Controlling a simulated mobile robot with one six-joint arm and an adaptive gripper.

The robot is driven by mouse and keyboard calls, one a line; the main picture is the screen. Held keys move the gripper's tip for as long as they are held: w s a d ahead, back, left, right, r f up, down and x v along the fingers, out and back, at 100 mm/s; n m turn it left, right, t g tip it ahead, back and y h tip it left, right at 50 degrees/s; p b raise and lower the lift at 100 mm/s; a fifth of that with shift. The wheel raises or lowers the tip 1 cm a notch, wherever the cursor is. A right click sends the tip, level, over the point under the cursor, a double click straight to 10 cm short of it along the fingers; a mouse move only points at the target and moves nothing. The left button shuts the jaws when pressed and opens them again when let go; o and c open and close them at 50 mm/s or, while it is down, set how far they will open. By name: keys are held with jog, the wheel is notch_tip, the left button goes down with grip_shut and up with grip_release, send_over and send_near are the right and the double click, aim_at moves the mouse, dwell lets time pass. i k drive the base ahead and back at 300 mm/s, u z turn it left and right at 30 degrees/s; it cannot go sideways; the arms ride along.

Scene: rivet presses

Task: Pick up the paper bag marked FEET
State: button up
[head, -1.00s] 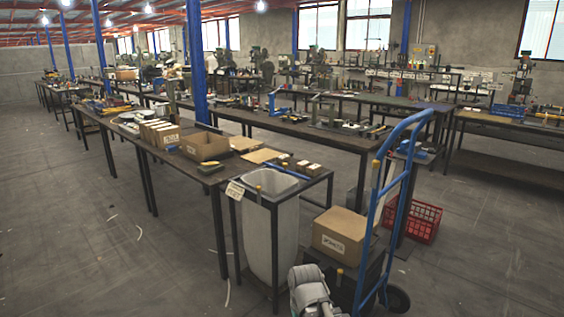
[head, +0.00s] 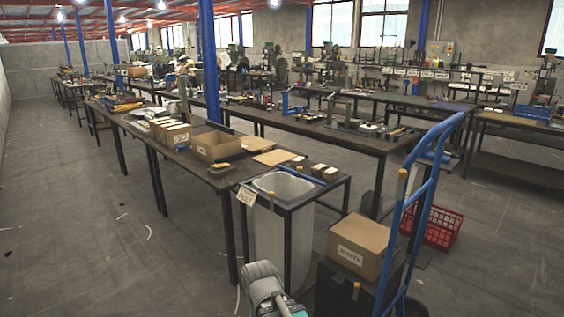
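No bag that I can read as marked FEET shows in the head view. A row of brown paper packets (head: 171,133) stands upright on the near dark table (head: 192,163), left of an open cardboard box. Some carry pale labels, too small to read. I cannot tell whether one of them is the FEET bag. Grey and teal links of my own arm show at the bottom edge. My gripper is out of view.
The open cardboard box (head: 215,146) stands on the table. A pale bin (head: 284,225) is in a frame at the table's end. A blue hand truck (head: 420,205), a labelled carton (head: 358,246) and a red crate (head: 440,228) stand right.

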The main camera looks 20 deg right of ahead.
aim_at(298, 161)
jog(key=u, duration=0.2)
jog(key=i, duration=1.45)
jog(key=z, duration=0.7)
